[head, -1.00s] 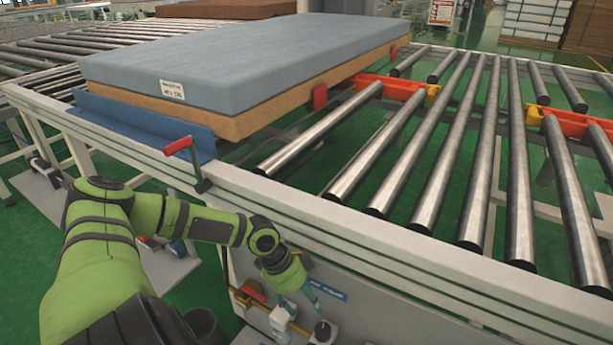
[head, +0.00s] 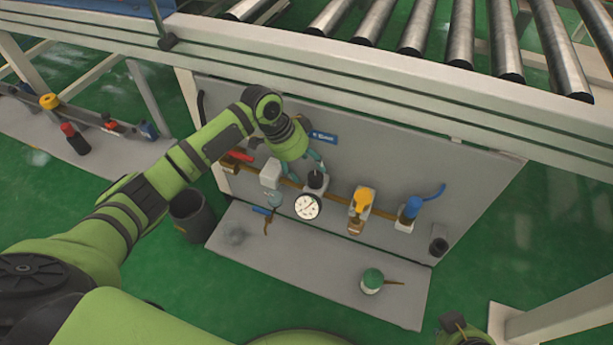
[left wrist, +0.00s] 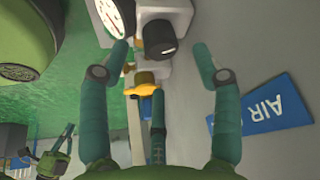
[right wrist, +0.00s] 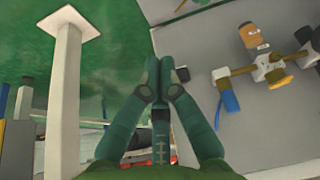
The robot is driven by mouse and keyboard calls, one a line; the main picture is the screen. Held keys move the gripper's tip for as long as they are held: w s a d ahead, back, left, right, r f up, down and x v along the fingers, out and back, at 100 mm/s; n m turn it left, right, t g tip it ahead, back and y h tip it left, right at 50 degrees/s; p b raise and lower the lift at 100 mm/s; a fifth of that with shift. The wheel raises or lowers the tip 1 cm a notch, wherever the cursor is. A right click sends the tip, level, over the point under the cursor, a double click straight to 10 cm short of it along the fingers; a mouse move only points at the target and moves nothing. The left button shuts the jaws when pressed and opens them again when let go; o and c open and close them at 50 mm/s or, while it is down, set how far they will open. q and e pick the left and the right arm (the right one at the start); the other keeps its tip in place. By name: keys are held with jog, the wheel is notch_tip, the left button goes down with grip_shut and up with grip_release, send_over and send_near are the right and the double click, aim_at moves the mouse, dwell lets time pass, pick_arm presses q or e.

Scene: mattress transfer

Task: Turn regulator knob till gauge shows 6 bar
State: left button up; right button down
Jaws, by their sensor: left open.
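The black regulator knob (head: 315,179) sits on a light block on the grey panel, just above the round white gauge (head: 308,207). In the left wrist view the knob (left wrist: 160,40) lies between and slightly beyond the fingertips; contact cannot be told. The gauge (left wrist: 107,18) is cut off by the top edge there, and its reading is not legible. My left gripper (head: 307,170) reaches in at the knob from above. Its fingers (left wrist: 162,48) are spread open, with nothing held. My right gripper (right wrist: 159,63) is shut and empty, away from the knob.
A yellow-topped unit (head: 362,198) and a blue valve handle (head: 413,207) sit right of the gauge on the same pipe. A blue AIR label (left wrist: 262,108) is beside the knob. A green-topped container (head: 372,280) stands on the lower plate. The conveyor rail (head: 400,75) runs above.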

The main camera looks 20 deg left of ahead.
aim_at(312, 176)
pick_arm(q)
jog(key=b+x, duration=0.1)
jog(key=x, duration=0.4)
jog(key=shift+b, duration=0.3)
jog(key=shift+f, duration=0.1)
pick_arm(e)
jog(key=w+a+r+t+y, duration=0.1)
jog(key=w+a+r+t, duration=0.3)
jog(key=w, duration=0.5)
jog(key=shift+r+n+t+y, duration=0.4)
jog(key=shift+r+t, duration=0.8)
jog(key=shift+r, duration=0.35)
jog(key=shift+w+a, duration=0.1)
pick_arm(q)
jog(key=c, duration=1.1)
